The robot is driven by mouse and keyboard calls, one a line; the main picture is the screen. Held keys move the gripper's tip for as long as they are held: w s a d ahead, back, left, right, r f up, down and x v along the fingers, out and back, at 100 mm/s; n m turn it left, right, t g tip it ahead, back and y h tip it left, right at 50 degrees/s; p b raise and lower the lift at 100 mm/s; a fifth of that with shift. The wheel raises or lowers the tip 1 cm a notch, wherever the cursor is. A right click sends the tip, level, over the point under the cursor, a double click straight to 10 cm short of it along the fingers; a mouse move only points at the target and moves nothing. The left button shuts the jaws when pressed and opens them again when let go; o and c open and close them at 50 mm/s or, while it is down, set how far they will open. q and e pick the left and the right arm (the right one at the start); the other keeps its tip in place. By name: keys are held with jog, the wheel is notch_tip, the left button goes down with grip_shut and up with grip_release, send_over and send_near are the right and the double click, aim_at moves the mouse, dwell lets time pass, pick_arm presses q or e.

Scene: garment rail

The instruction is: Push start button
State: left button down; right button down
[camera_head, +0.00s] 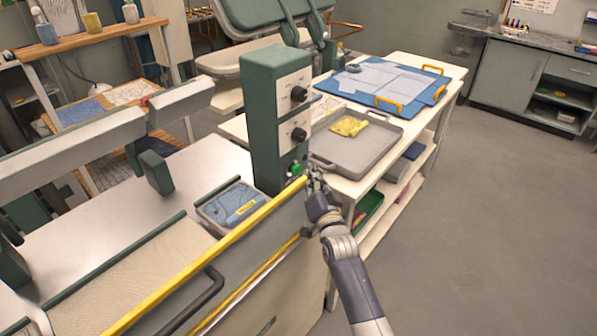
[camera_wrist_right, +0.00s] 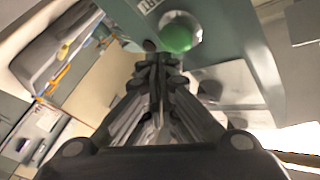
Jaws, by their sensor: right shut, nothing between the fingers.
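The green start button (camera_head: 294,169) is low on the front of a dark green control box (camera_head: 277,125), below two dark knobs. In the right wrist view the round green button (camera_wrist_right: 178,36) shows just beyond and slightly right of the fingertips. My right gripper (camera_head: 314,178) is just right of the button in the head view. Its fingers are shut and empty, and their tips (camera_wrist_right: 158,62) point toward the box face. A small gap seems to lie between tips and button; contact cannot be confirmed. My left gripper is not in view.
A yellow bar (camera_head: 215,250) runs along the machine's front edge below the button. A grey tray (camera_head: 350,165) with a yellow cloth is on the white table behind my right gripper. A blue board (camera_head: 425,97) lies farther back. Open floor (camera_head: 480,220) is at right.

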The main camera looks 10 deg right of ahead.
jog(key=shift+w+a, duration=0.1)
jog(key=shift+w, duration=0.05)
jog(key=shift+w+a, duration=0.1)
jog(key=shift+w, duration=0.05)
